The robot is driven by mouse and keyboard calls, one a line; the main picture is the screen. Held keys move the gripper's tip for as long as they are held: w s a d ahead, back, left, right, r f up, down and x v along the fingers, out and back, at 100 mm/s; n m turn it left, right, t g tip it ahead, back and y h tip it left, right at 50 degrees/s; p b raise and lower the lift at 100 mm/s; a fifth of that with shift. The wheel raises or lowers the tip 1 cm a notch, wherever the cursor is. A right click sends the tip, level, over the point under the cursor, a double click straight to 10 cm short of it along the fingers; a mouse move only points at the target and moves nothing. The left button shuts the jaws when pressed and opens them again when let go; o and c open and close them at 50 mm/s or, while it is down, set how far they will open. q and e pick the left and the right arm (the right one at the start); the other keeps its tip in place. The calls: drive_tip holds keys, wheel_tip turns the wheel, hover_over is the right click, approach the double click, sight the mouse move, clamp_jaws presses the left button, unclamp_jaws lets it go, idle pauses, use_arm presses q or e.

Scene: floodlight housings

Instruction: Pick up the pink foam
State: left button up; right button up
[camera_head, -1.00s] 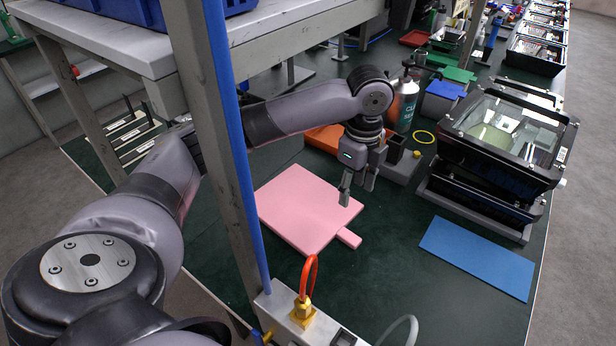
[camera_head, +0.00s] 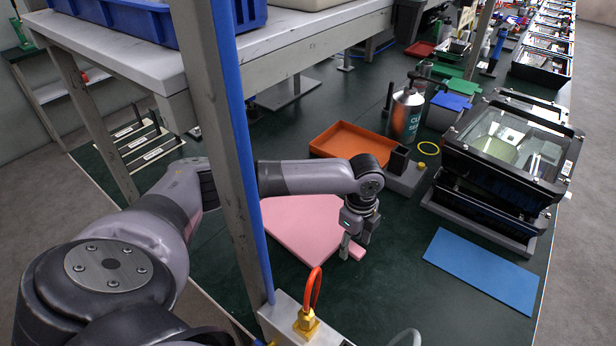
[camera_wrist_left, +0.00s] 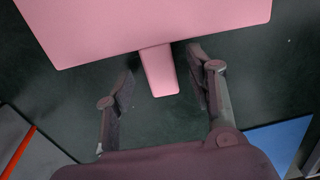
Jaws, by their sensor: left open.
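The pink foam (camera_head: 302,227) is a flat pad with a narrow tab (camera_head: 357,252) at its near right corner, lying on the dark green bench. My left gripper (camera_head: 352,248) is low over the tab, open, its arm hiding part of the pad's far side. In the left wrist view the pad (camera_wrist_left: 150,25) fills the top and the tab (camera_wrist_left: 159,72) points between the two open fingers (camera_wrist_left: 160,85). The fingers stand on either side of the tab, apart from it. My right gripper is not in view.
A blue mat (camera_head: 483,271) lies to the right. Stacked floodlight housings (camera_head: 505,165) stand behind it. An orange tray (camera_head: 355,142) and a spray can (camera_head: 406,113) are beyond the arm. A grey shelf post (camera_head: 225,150) stands at the left.

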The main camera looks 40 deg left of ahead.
use_arm(q)
drive_tip(key=shift+f, duration=0.45)
drive_tip(key=c, duration=1.1)
